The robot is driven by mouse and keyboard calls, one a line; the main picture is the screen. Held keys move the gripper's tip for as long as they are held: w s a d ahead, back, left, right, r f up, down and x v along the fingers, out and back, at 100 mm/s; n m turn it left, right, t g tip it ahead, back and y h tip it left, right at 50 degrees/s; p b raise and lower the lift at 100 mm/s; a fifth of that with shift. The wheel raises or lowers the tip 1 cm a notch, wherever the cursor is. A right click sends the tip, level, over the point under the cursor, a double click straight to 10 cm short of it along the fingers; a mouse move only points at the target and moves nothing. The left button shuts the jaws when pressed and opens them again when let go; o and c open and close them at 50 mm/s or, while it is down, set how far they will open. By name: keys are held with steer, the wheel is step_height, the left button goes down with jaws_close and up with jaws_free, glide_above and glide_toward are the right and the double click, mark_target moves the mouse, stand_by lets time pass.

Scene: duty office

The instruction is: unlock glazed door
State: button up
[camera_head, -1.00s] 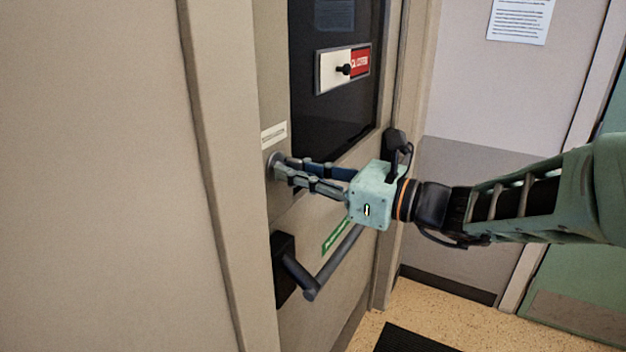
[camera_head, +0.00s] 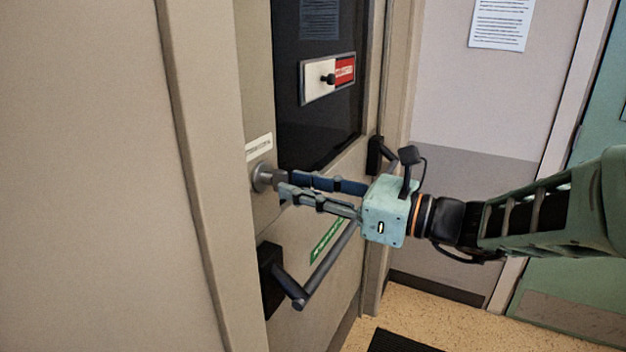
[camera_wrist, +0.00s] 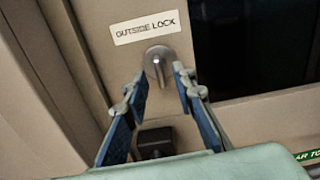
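The glazed door has a dark glass pane (camera_head: 315,110). Its metal lock turn (camera_head: 263,177) sits under a label reading "OUTSIDE LOCK" and also shows in the wrist view (camera_wrist: 160,60). The turn's narrow grip points roughly downward in the wrist view. My gripper (camera_head: 285,183) is just in front of the lock. In the wrist view its fingers (camera_wrist: 158,78) are apart, with the turn seen between and just beyond their tips. Nothing is held. Whether a fingertip touches the turn is not clear.
A dark push bar (camera_head: 325,268) crosses the door below my gripper. A sliding sign (camera_head: 328,79) with a black knob and red panel is on the glass. A beige frame is at left. Speckled floor and a dark mat (camera_head: 400,342) lie at lower right.

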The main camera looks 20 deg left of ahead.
steer(key=shift+s+d+p, duration=0.2)
steer(key=shift+d+p, duration=0.2)
steer(key=shift+d, duration=2.15)
